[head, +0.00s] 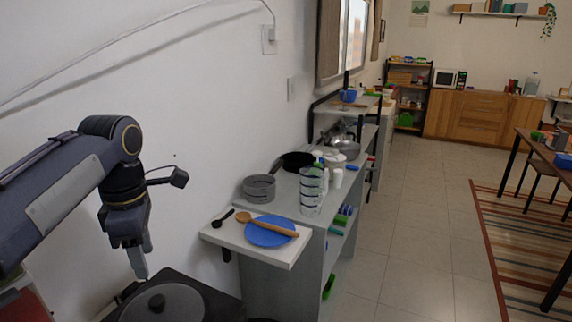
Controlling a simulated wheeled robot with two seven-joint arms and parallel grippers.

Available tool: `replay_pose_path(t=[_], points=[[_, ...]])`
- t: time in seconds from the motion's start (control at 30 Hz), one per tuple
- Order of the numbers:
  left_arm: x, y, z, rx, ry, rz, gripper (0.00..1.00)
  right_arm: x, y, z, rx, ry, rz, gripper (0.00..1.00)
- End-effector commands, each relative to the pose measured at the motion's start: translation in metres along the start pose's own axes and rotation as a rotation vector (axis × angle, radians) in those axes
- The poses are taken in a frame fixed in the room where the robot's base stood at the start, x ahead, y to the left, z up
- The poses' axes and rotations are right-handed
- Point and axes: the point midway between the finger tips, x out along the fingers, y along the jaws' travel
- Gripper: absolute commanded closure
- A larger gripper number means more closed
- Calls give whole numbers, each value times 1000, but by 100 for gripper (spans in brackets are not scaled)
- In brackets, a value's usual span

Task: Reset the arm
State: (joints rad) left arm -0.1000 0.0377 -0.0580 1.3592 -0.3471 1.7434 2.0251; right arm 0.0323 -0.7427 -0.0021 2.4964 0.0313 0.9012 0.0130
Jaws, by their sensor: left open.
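My left arm comes in from the left edge, bent at its elbow. My left gripper (138,262) points down, above and just behind a dark round lid or pan (163,303) on a black surface at the bottom. The gripper is open; nothing shows between its fingers. It is apart from the counter to the right. My right gripper is not in view.
Tiled floor (420,225) is free. A dining table (545,150) stands far right.

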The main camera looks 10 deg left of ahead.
Motion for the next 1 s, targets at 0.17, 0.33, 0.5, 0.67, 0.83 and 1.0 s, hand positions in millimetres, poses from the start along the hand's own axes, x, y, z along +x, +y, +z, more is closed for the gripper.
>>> replay_pose_path(t=[0.17,0.33,0.5,0.67,0.83,1.0], points=[[13,-27,-2,293,-77,48,50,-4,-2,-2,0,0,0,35],[40,-72,3,770,-172,180,50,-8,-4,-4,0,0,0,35],[74,-119,14,1223,-204,365,50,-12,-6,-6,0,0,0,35],[107,-156,25,1565,-164,538,50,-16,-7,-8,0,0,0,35],[130,-178,32,1771,-100,653,50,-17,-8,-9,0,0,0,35],[137,-184,34,1834,-74,684,50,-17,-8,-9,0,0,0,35]])
